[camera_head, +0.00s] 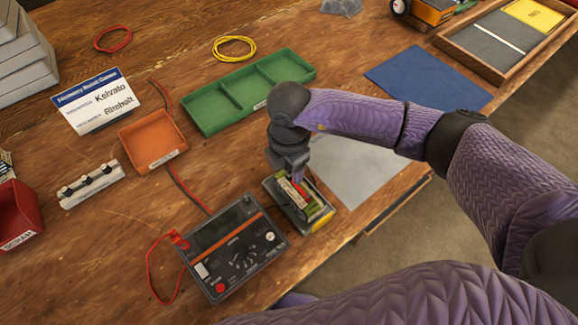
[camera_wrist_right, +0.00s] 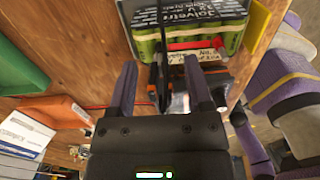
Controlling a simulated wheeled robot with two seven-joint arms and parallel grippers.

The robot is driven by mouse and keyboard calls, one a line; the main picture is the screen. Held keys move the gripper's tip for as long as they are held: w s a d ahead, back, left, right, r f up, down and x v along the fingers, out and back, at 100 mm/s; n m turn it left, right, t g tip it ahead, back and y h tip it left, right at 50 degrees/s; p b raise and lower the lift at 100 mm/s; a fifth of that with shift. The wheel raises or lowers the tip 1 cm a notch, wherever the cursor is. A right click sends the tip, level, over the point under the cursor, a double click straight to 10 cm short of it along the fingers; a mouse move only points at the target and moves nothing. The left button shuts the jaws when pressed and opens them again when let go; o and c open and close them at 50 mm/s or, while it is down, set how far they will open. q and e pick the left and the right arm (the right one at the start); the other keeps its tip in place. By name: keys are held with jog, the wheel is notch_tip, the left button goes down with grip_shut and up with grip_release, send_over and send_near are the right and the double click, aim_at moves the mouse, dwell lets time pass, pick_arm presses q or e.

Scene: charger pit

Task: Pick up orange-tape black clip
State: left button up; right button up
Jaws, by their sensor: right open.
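My right gripper (camera_head: 297,182) hangs over the front of the bench, just above the battery tray (camera_head: 321,222) with green cells and a red strip. The wrist view shows the gripper (camera_wrist_right: 160,82) open, its two fingers apart. A narrow black clip (camera_wrist_right: 163,88) with a bit of orange shows between the fingers, close to the tray (camera_wrist_right: 262,20); I cannot tell whether a finger touches it. In the head view the clip cannot be made out behind the gripper. My left gripper is not seen.
A charger meter (camera_head: 232,245) with a red lead stands left of the battery tray. A green divided tray (camera_head: 250,88), an orange tray (camera_head: 152,140) and a grey mat (camera_head: 350,170) lie around. A blue mat (camera_head: 425,78) is at the right. The bench's front edge is close.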

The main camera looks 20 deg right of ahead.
jog(key=shift+f, duration=0.45)
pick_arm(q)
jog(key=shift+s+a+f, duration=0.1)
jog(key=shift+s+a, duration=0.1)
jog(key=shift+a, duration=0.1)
pick_arm(e)
jog(key=shift+r, duration=0.1)
grip_shut()
notch_tip(320, 180, up, 9)
jog(key=p, duration=0.3)
jog(key=shift+r+p, duration=0.2)
jog(key=shift+p, duration=0.1)
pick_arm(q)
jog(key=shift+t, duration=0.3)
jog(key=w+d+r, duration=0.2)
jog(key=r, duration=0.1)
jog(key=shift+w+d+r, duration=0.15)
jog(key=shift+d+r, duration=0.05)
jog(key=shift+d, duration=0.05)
pick_arm(e)
jog(key=shift+r, duration=0.3)
